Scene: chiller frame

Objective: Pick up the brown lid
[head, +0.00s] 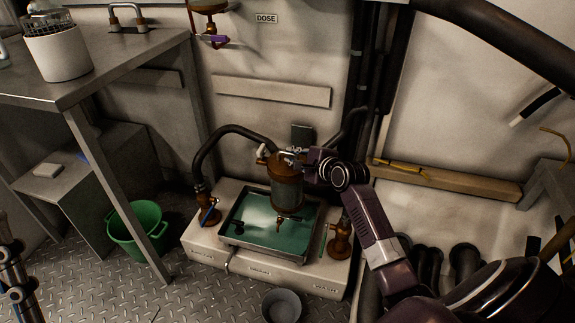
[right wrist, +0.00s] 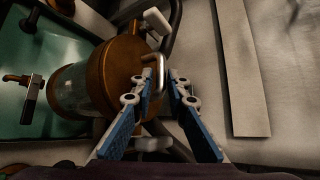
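The brown lid (right wrist: 120,70) is the round top of a glass-sided canister (right wrist: 72,88), with a bent metal handle (right wrist: 162,65) on it. In the head view the lid (head: 286,168) sits on the upright canister (head: 287,193), partly hidden by my right gripper (head: 290,156). In the right wrist view my right gripper's blue fingers (right wrist: 160,80) stand close together on either side of the handle. Whether both fingers press on it is unclear. Part of my left gripper (head: 14,275) shows at the left edge, far from the canister; its state is unclear.
The canister stands over a metal tray (head: 232,246) with a green bottom, on a pale base (head: 265,268). Brown valves flank it, and a black hose (head: 215,140) arches at its left. A green bucket (head: 135,232) and grey bowl (head: 282,305) are on the floor. A table (head: 120,62) is at left.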

